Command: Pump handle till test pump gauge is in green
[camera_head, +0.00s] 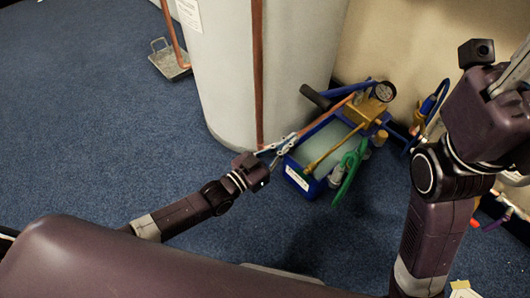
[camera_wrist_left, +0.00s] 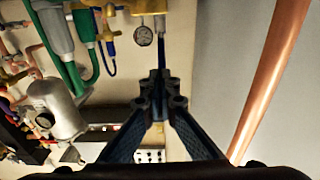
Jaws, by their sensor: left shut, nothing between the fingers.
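The test pump is a blue tray (camera_head: 303,185) on the carpet with a brass body (camera_head: 364,110), and cloudy liquid shows inside it. Its round gauge (camera_head: 384,91) is at the back right; the reading is too small to tell. The pump handle (camera_head: 315,97) has a black grip on a blue bar, at the tray's far left. My left gripper (camera_head: 284,146) is shut and empty by the tray's left edge, nearer than the handle grip and apart from it. Its closed fingertips (camera_wrist_left: 158,85) show in the left wrist view. My right gripper (camera_head: 516,74) is only partly visible at the right edge.
A large pale cylinder (camera_head: 230,75) with a vertical copper pipe (camera_head: 257,70) stands just left of the pump. A metal pan (camera_head: 170,62) lies at the back left. Carpet at left is clear.

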